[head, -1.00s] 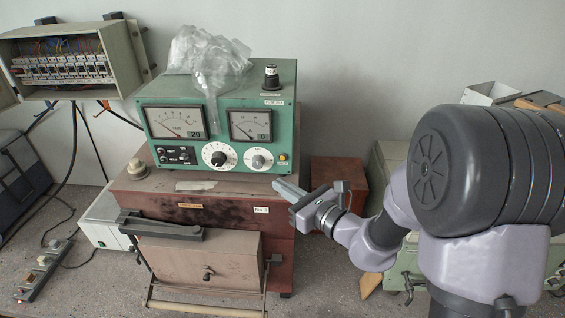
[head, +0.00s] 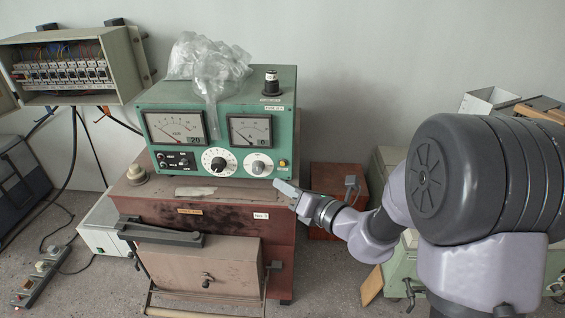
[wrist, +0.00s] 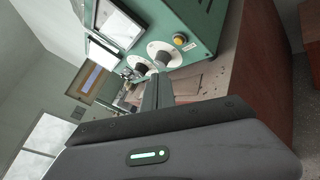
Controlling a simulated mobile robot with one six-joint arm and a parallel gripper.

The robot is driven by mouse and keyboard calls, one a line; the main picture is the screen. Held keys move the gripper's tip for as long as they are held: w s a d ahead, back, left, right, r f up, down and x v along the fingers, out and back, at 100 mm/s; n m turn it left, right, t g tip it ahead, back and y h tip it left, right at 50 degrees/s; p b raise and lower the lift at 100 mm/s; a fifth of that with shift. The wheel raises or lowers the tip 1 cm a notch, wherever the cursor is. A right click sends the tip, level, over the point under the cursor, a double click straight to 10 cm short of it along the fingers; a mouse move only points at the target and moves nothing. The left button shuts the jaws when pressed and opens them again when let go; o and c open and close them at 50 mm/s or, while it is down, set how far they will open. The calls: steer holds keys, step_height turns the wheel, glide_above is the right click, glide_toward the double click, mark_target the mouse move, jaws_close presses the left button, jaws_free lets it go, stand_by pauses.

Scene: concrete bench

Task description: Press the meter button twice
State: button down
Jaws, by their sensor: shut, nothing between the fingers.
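The meter is a green box (head: 230,98) with two dials, standing on a brown cabinet. A small yellow button (head: 283,163) sits at the lower right of its front panel; it also shows in the wrist view (wrist: 180,40). My gripper (head: 281,185) is shut and empty. Its fingertips are just below and in front of the button in the head view, with a gap visible. In the wrist view the shut fingers (wrist: 158,88) point toward the panel's lower edge, below the knobs. I cannot tell the exact distance to the panel.
A clear plastic bag (head: 212,65) and a black terminal (head: 271,82) are on top of the meter. White knobs (head: 258,164) are left of the button. The brown cabinet (head: 222,209) lies below the fingers. A reddish box (head: 338,185) stands to the right.

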steer(key=shift+w+d+p, duration=0.1)
steer(key=shift+w+p, duration=0.35)
steer(key=shift+w, duration=1.85)
steer(key=shift+w, duration=0.1)
steer(key=shift+w, duration=0.35)
steer(key=shift+w, duration=0.4)
stand_by(0.7)
steer(key=shift+s, duration=0.85)
steer(key=shift+s+f, duration=0.1)
steer(key=shift+s+b, duration=0.55)
steer(key=shift+s, duration=1.85)
